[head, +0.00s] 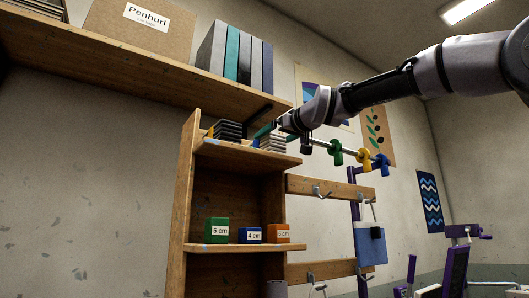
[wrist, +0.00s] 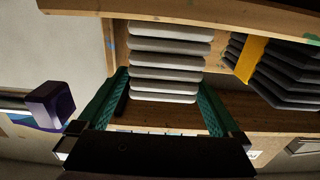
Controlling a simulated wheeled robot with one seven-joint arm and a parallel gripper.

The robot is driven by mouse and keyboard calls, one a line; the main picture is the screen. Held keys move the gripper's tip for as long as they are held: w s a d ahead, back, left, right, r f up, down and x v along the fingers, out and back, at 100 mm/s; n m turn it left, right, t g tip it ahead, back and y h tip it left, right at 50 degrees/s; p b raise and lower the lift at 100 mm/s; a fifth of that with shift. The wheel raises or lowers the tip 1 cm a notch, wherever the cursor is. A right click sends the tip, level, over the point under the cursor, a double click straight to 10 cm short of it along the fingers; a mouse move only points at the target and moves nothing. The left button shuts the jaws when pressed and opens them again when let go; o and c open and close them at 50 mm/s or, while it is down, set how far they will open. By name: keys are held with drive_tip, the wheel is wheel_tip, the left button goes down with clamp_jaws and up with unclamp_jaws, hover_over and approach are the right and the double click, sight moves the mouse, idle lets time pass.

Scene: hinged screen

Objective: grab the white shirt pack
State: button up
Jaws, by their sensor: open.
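The white shirt packs stand as a flat stack (head: 273,142) on the upper compartment of the wooden shelf unit. In the wrist view the stack of several pale packs (wrist: 165,60) shows as layered edges, whiter toward the picture's bottom. My gripper (head: 264,131) is at the compartment's opening, right by the stack. In the wrist view its two green fingers (wrist: 163,85) are spread, one on each side of the stack's lower part in the picture. Nothing appears clamped. I cannot tell whether the fingers touch the packs.
A dark stack with a yellow band (wrist: 275,68) is beside the pale packs, close to one finger. A long wooden shelf (head: 130,65) with a box and binders runs above. Coloured hooks (head: 358,157) hang right of the unit. Small labelled boxes (head: 250,235) stand on the level below.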

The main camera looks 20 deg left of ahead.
drive_tip(key=x, duration=0.4)
drive_tip(key=shift+a+f, duration=0.25)
drive_tip(key=c, duration=1.2)
drive_tip(key=shift+c, duration=0.7)
drive_tip(key=shift+r, duration=0.2)
